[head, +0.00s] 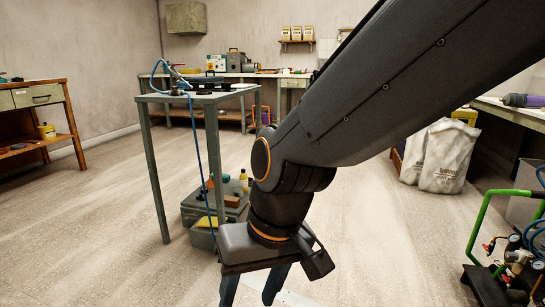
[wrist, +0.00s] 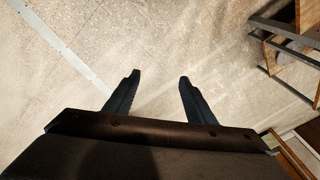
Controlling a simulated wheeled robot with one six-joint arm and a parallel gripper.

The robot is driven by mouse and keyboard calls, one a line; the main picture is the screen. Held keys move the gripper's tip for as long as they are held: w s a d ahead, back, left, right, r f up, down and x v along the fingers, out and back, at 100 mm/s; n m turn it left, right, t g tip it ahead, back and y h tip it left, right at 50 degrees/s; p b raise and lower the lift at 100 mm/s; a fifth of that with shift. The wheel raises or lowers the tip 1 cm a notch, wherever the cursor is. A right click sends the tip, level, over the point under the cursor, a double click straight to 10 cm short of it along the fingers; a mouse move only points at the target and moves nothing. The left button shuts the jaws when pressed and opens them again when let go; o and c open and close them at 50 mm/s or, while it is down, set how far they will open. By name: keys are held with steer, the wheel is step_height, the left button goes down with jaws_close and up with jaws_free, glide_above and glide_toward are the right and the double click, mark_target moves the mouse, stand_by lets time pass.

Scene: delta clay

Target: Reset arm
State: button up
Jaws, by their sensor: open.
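My gripper (head: 252,287) points down over bare floor in the lower middle of the head view. My dark arm reaches in from the upper right and bends down at an orange-ringed joint. In the wrist view my gripper (wrist: 159,77) has its two dark fingers apart, with only floor between them. It is open and empty. The fingertips are partly cut off at the bottom of the head view.
A grey metal table (head: 198,98) with a blue hose stands left of my arm, with a grey box (head: 198,212) beneath. A workbench (head: 70,95) is far left. White sacks (head: 441,158) and a green-framed cart (head: 476,222) stand right. Open floor (head: 80,230) lies at left.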

steer(key=s+d+r+n+g+h, duration=0.1)
steer(key=s+d+n, duration=0.1)
steer(key=s, duration=0.5)
steer(key=d+r+m+p, duration=0.2)
steer(key=d+r+p, duration=0.5)
steer(key=p, duration=0.5)
steer(key=d+r+m+h+p, duration=0.1)
steer(key=d+r+m+p, duration=0.1)
steer(key=d+r+p, duration=0.5)
steer(key=d+r+m+p, duration=0.3)
steer(key=d+r+p, duration=0.4)
steer(key=r+p, duration=0.8)
steer(key=p, duration=0.4)
steer(key=shift+w+h, duration=0.15)
steer(key=shift+h, duration=0.25)
